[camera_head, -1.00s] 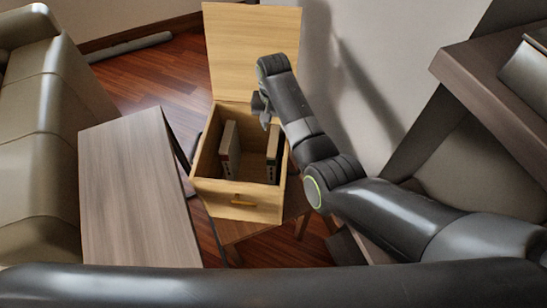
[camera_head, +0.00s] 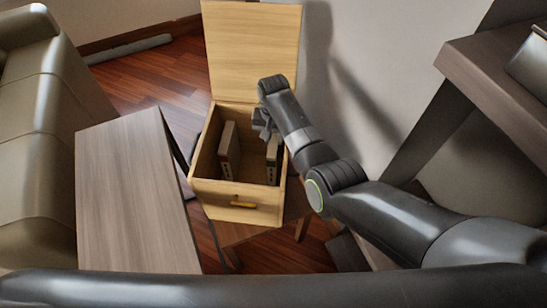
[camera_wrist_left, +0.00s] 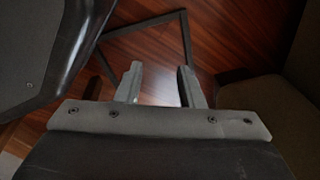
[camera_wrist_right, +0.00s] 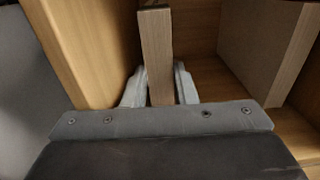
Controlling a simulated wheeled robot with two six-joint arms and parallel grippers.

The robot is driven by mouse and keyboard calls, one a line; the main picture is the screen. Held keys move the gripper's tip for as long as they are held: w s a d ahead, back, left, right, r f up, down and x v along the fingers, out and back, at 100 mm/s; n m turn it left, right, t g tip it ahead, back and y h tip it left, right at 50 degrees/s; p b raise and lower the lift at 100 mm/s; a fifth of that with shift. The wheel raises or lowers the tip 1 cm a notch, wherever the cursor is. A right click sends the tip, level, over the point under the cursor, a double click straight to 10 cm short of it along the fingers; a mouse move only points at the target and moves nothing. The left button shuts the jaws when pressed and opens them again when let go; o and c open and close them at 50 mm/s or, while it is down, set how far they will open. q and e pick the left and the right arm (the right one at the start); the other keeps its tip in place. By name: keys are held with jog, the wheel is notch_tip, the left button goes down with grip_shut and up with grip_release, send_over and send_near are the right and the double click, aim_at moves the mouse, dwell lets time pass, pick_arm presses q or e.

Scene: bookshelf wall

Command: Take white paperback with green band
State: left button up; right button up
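The wooden box (camera_head: 236,213) holds two upright books, a left one (camera_head: 228,150) and a right one (camera_head: 273,158). Both look pale and small in the head view; I cannot make out a green band on either. My right gripper (camera_head: 264,130) reaches down into the box at the right book. In the right wrist view its open fingers (camera_wrist_right: 159,88) stand on either side of an upright book (camera_wrist_right: 155,45), seen edge-on and close to both fingers. The other book (camera_wrist_right: 262,45) stands apart at right. My left gripper (camera_wrist_left: 159,85) is open and empty above the floor.
The box's lid (camera_head: 252,50) stands open at the back, and its right wall is close beside my right gripper. A wooden table (camera_head: 135,195) is left of the box, with a sofa (camera_head: 45,130) beyond. A dark shelf (camera_head: 490,75) is at right.

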grip_shut()
pick_arm(q)
jog(key=shift+a+r, duration=0.1)
jog(key=shift+r, duration=0.1)
pick_arm(e)
jog(key=shift+r, duration=0.2)
